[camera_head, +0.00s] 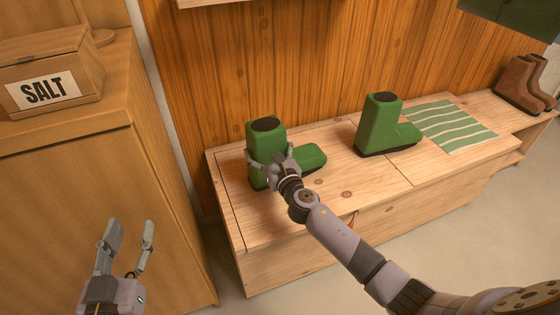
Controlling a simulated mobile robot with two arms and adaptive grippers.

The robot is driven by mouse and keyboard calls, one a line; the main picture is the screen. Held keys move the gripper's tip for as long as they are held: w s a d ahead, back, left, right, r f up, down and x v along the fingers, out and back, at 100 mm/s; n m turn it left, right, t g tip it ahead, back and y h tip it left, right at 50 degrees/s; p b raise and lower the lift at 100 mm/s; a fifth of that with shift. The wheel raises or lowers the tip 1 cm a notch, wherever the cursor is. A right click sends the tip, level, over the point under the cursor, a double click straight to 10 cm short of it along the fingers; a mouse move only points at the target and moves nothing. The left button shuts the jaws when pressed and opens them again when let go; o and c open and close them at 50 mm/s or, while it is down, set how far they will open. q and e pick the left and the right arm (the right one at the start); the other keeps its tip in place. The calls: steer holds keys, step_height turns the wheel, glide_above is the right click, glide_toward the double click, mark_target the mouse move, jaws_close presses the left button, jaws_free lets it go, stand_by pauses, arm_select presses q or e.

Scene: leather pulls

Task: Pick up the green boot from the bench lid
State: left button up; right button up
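Two green boots stand upright on the pale wooden bench lid (335,181). The left green boot (265,136) has its toe to the right; the other green boot (380,122) stands farther right, near the lid's right seam. My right gripper (270,158) is at the left boot's shaft, with one finger at each side of it. Whether the fingers press on the shaft cannot be told, and the gripper hides part of the boot's lower shaft. My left gripper (127,238) is open and empty at the lower left, in front of the cabinet, away from both boots.
A green-and-white striped cloth (452,126) lies on the bench right of the boots. Brown boots (525,85) stand at the far right. A wooden salt box (50,75) sits on the cabinet (75,195) at left. A plank wall rises behind the bench; floor shows in front.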

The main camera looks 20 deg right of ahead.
steer(key=c, duration=1.1)
steer(key=shift+r, duration=0.1)
steer(key=shift+c, duration=0.2)
steer(key=shift+r, duration=0.1)
